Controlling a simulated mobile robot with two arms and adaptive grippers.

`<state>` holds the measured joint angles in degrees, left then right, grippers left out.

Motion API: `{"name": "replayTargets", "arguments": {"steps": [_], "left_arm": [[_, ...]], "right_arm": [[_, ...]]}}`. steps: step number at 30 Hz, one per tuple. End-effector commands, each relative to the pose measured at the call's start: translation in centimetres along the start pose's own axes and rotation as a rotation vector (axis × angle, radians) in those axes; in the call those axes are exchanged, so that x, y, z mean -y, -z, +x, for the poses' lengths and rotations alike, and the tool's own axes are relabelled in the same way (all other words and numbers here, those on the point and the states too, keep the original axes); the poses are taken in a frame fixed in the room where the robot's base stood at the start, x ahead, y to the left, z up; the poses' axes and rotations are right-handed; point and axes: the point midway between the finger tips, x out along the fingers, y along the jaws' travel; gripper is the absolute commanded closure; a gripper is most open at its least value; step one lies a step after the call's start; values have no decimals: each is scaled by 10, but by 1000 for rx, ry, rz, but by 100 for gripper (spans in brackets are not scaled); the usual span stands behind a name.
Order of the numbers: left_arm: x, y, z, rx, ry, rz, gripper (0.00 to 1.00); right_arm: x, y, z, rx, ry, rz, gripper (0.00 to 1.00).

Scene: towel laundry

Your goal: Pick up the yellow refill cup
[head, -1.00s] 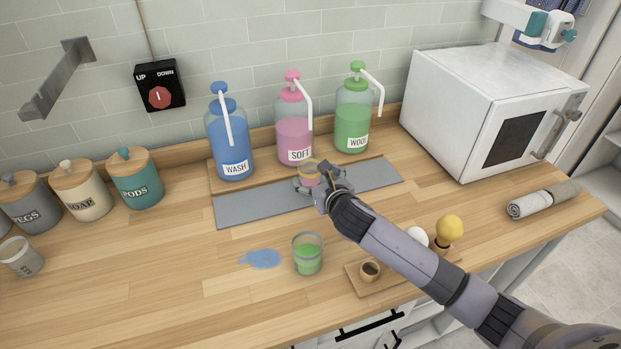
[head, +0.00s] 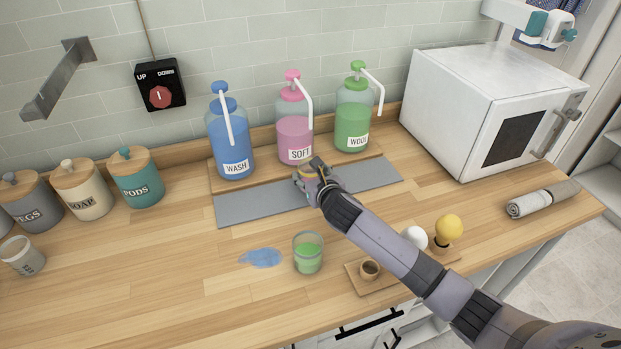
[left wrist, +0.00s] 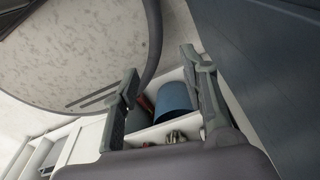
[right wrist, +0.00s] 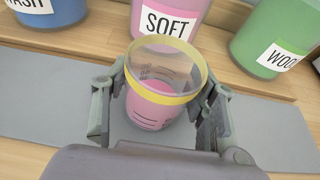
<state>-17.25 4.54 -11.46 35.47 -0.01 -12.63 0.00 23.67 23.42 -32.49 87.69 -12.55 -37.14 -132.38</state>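The yellow refill cup (right wrist: 165,90) is clear with a yellow rim and band and pink liquid inside. It stands upright on the grey mat in front of the SOFT bottle. My right gripper (right wrist: 165,100) has its fingers on both sides of the cup in the right wrist view. The fingers look open, with a narrow gap showing at the left side of the cup. In the head view my right gripper (head: 309,177) hides most of the cup. My left gripper (left wrist: 160,90) is open and empty, away from the counter in the left wrist view.
The WASH (head: 230,140), SOFT (head: 294,135) and WOOL (head: 352,120) pump bottles stand behind the grey mat (head: 245,208). A cup with green liquid (head: 308,254) and a blue spill (head: 262,258) are in front.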

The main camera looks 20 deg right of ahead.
Motion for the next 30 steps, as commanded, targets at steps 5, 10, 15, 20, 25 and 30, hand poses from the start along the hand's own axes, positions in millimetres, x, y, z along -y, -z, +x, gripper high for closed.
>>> {"name": "replayTargets", "arguments": {"steps": [5,10,15,20,25,30], "left_arm": [[0,0,0,-1,0,0,60],[0,1,0,-1,0,0,60],[0,1,0,-2,1,0,60],[0,1,0,-2,1,0,60],[1,2,1,-3,1,0,60],[1,2,3,-3,1,0,60]], "right_arm": [[0,0,0,0,0,0,61],[0,0,0,0,0,0,70],[0,0,0,0,0,0,70],[0,-14,-4,4,-1,-1,70],[1,-47,-16,7,0,-3,70],[1,-76,-27,4,1,-3,70]]}}
